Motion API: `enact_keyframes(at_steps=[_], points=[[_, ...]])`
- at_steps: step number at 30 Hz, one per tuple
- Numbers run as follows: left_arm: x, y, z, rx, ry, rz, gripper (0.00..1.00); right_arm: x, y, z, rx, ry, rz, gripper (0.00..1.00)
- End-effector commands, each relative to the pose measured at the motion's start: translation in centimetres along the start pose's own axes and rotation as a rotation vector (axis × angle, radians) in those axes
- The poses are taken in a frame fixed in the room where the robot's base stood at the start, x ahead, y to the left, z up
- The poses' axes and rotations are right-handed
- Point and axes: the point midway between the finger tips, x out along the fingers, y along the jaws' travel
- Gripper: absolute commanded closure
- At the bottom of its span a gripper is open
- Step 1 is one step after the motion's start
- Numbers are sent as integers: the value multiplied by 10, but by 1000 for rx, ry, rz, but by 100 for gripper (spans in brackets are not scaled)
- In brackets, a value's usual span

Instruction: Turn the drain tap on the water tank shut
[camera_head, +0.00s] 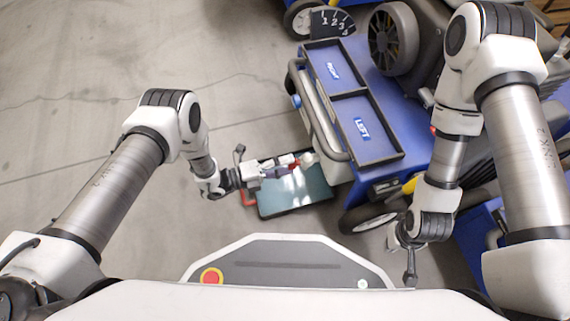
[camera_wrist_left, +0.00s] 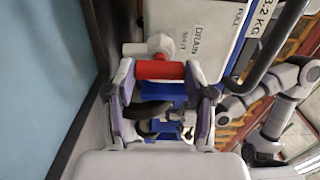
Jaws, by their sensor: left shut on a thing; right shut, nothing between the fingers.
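The drain tap shows in the left wrist view as a white spout (camera_wrist_left: 160,44) with a red handle (camera_wrist_left: 160,70). It sits beside the white water tank (camera_wrist_left: 208,40), whose label reads DRAIN and SHUT. My left gripper (camera_wrist_left: 160,80) is shut on the red handle, one finger at each end. In the head view my left gripper (camera_head: 284,167) is at the tap, over the teal tray, and partly covers the red handle. My right gripper (camera_head: 410,280) is shut and empty, hanging low at the right, away from the tank.
A teal shallow tray (camera_head: 295,193) lies on the floor below the tap. The blue machine (camera_head: 415,135) carries bins labelled RIGHT (camera_head: 333,70) and LEFT (camera_head: 362,128), with a grey handle rail (camera_head: 318,120) beside them. Grey floor (camera_head: 80,70) is open at the left.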

Motion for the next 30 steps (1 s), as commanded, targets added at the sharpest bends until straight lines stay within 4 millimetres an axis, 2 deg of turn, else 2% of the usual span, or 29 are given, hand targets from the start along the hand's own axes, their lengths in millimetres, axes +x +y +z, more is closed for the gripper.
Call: enact_keyframes(at_steps=[13,14,15,16,26,30], points=[[1,0,1,-9,-2,0,81,0,0,0,0,0,0,100],[1,0,1,-9,-2,0,39,0,0,0,0,0,0,100],[1,0,1,-9,-2,0,25,0,0,0,0,0,0,100],[1,0,1,-9,-2,0,21,0,0,0,0,0,0,100],[-2,0,1,-10,-1,1,21,0,0,0,0,0,0,100],[-19,0,2,-12,-4,2,21,0,0,0,0,0,0,100]])
